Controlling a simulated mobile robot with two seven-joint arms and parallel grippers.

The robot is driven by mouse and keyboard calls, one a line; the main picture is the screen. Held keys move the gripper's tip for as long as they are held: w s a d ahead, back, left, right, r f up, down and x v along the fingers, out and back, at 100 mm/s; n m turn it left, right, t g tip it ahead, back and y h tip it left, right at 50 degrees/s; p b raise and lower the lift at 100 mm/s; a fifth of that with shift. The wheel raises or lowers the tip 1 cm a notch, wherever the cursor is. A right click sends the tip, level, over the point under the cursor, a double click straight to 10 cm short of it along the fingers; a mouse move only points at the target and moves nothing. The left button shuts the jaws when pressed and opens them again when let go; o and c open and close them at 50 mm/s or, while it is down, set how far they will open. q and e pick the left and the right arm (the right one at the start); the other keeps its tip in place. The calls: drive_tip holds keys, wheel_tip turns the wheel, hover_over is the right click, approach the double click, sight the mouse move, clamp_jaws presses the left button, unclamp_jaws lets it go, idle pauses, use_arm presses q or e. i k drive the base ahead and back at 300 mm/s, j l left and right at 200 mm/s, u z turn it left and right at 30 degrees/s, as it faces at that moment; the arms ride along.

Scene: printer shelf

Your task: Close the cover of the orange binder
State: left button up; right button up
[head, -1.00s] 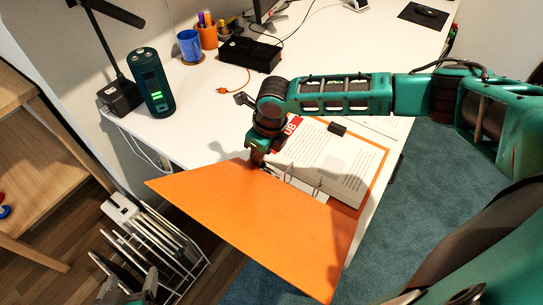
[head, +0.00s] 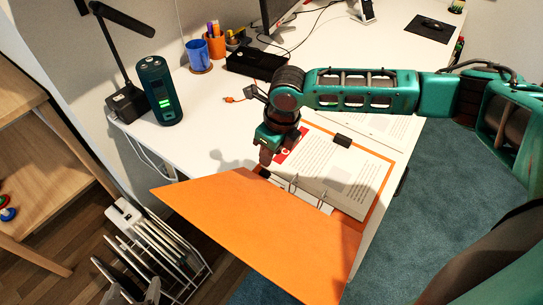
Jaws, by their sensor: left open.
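The orange binder lies open at the front edge of the white desk. Its orange cover (head: 265,230) hangs out over the desk's front edge, tilted. Its printed pages (head: 335,165), held by metal rings, lie on the desk side. My right gripper (head: 265,160) points down at the far end of the hinge, by the pages' red corner. Its fingers are seen edge-on, so I cannot tell whether they are apart or touch the binder.
A white wire rack (head: 185,262) with flat items stands on the floor near my left gripper. A dark green speaker (head: 160,92), a lamp, a blue cup (head: 198,55), an orange pen cup (head: 215,43) and a black box (head: 254,62) stand farther back. A wooden shelf is left.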

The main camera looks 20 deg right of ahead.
sight(304, 251)
drive_tip(key=k+l, duration=0.75)
drive_tip(key=k, duration=0.1)
